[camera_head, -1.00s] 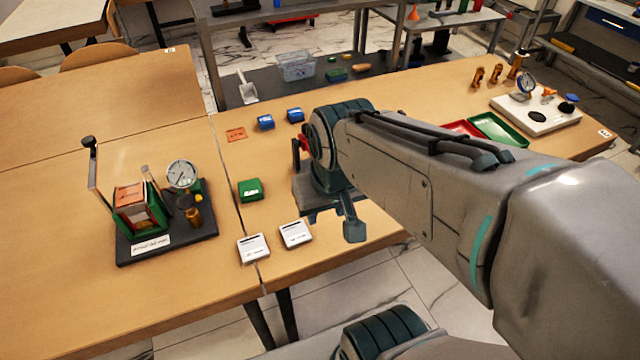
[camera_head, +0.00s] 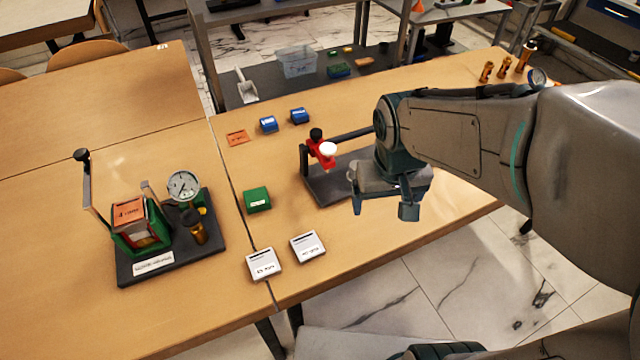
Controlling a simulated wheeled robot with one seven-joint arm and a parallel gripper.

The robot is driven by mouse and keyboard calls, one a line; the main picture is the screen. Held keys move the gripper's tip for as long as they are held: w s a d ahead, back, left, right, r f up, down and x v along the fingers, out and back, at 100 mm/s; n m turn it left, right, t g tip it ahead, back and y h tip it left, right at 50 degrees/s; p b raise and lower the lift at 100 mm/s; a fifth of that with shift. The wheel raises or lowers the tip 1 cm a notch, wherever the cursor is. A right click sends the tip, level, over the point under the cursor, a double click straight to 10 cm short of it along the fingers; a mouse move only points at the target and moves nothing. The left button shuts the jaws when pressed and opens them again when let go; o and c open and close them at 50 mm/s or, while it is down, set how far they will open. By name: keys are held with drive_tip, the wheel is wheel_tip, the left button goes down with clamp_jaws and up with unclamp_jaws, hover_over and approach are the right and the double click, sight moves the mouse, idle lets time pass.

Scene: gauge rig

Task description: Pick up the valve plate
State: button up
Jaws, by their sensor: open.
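I cannot tell for sure which thing is the valve plate, as the labels are too small to read. A flat orange plate (camera_head: 237,137) lies on the table at the back left of centre. Two pale grey labelled plates lie near the front edge, a left one (camera_head: 264,263) and a right one (camera_head: 307,246). An orange labelled block (camera_head: 129,212) sits in the green holder of the gauge rig (camera_head: 183,262). My gripper (camera_head: 382,208) is open and points down, with nothing visible between its fingers. It is right of the grey plates, near the front edge.
A dark stand (camera_head: 322,188) with a red clamp (camera_head: 321,152) is just left of my gripper, partly hidden by my arm. A green block (camera_head: 257,199) and two blue blocks (camera_head: 268,124) (camera_head: 299,115) stand nearby. Brass pieces (camera_head: 503,67) stand at the far right.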

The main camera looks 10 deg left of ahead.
drive_tip(key=w+a+f+n+g, duration=0.2)
drive_tip(key=a+f+n, duration=0.35)
drive_tip(key=a, duration=0.85)
drive_tip(key=m, duration=0.2)
hover_over(307, 245)
drive_tip(key=shift+n, duration=0.25)
drive_tip(key=f, duration=0.6)
drive_tip(key=f+b, duration=0.1)
drive_tip(key=f, duration=0.2)
drive_tip(key=shift+d+f, duration=0.35)
drive_tip(key=shift+a+f, duration=0.2)
drive_tip(key=shift+f, duration=1.3)
drive_tip(key=shift+a+f, duration=0.15)
drive_tip(key=shift+f, duration=1.3)
drive_tip(key=c, duration=1.2)
